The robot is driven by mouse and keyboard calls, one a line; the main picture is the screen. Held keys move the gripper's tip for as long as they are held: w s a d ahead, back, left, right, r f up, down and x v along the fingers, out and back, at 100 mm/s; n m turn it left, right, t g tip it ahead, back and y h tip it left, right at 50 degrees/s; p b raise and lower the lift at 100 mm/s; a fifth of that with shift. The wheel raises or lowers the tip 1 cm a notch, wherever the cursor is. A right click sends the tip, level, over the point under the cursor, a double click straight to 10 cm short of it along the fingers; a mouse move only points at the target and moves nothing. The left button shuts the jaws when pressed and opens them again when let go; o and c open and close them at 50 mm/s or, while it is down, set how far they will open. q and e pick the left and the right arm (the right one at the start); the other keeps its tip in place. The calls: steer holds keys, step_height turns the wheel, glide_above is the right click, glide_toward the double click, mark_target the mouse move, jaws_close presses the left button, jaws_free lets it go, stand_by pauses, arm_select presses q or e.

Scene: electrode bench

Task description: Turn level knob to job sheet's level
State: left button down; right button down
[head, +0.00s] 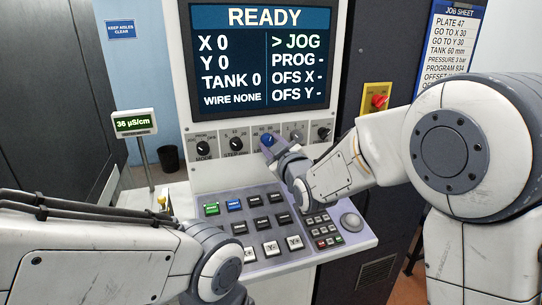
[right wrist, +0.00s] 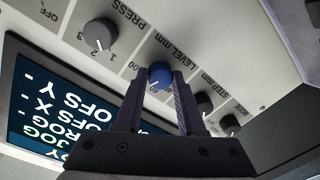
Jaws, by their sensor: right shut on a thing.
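The blue level knob (head: 268,140) is on the panel strip below the screen. It also shows in the right wrist view (right wrist: 159,75), beside the label "LEVEL mm". My right gripper (head: 277,149) is shut on this knob, with a finger on each side of it in the right wrist view (right wrist: 159,84). A pale mark shows on the knob, but I cannot read its setting. The job sheet (head: 438,45) at the upper right reads "TANK 60 mm". The screen (head: 262,55) reads "TANK 0". My left arm is at the lower left, its gripper out of view.
Mode knob (head: 204,148) and step knob (head: 236,143) are left of the level knob; the pressure knob (right wrist: 100,34) is on its other side. A keypad (head: 262,222) lies below. A red switch (head: 378,101) on a yellow plate is at right.

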steer(key=n+b, duration=0.4)
steer(key=shift+a+f, duration=0.1)
steer(key=shift+f, duration=0.1)
steer(key=shift+r+n+b, duration=0.15)
steer(key=shift+n+b, duration=1.15)
steer(key=shift+n, duration=0.7)
steer(key=c, duration=0.5)
jaws_free()
steer(key=shift+r, duration=0.1)
steer(key=shift+s, duration=0.1)
steer(key=b+v, duration=0.2)
steer(key=v, duration=0.8)
steer(key=shift+s, duration=0.2)
steer(key=shift+a, duration=0.1)
